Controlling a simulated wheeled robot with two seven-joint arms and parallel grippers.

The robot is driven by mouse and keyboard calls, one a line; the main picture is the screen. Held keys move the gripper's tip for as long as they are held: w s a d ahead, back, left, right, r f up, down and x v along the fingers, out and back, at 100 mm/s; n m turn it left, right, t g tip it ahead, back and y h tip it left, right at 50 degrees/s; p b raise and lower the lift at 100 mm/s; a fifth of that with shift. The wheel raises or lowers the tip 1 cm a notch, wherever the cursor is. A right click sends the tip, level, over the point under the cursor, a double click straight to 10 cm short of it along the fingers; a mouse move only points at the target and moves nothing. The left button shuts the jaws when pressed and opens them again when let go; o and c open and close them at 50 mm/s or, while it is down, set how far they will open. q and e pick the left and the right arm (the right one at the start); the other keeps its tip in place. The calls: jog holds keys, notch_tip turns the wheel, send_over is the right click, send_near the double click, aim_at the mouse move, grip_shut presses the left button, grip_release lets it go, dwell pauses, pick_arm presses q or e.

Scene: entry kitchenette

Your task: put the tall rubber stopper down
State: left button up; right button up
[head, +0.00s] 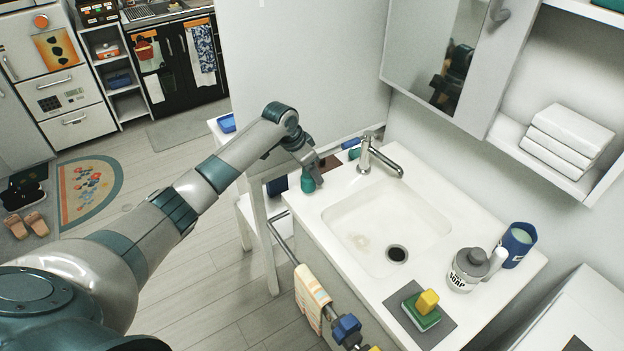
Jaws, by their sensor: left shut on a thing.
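My left gripper (309,170) reaches in over the left back corner of the white sink counter (340,185). It is shut on a small teal-green piece (308,184), which looks like the tall rubber stopper. The piece hangs below the fingers, close to the counter's left edge. I cannot tell whether its bottom touches the counter. The fingers hide its upper part.
The basin (385,225) and faucet (378,157) lie right of the gripper. A green item (354,154) sits close behind. A soap bottle (467,270), blue cup (517,244) and sponges (422,310) stand at the counter's right. A striped towel (311,298) hangs in front.

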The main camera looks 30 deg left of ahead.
aim_at(312, 179)
pick_arm(q)
notch_tip(312, 179, down, 3)
jog(key=shift+p, duration=0.55)
jog(key=shift+f, duration=0.15)
jog(key=shift+f, duration=0.1)
jog(key=o, duration=1.1)
jog(key=b+v, duration=0.2)
jog(key=v, duration=1)
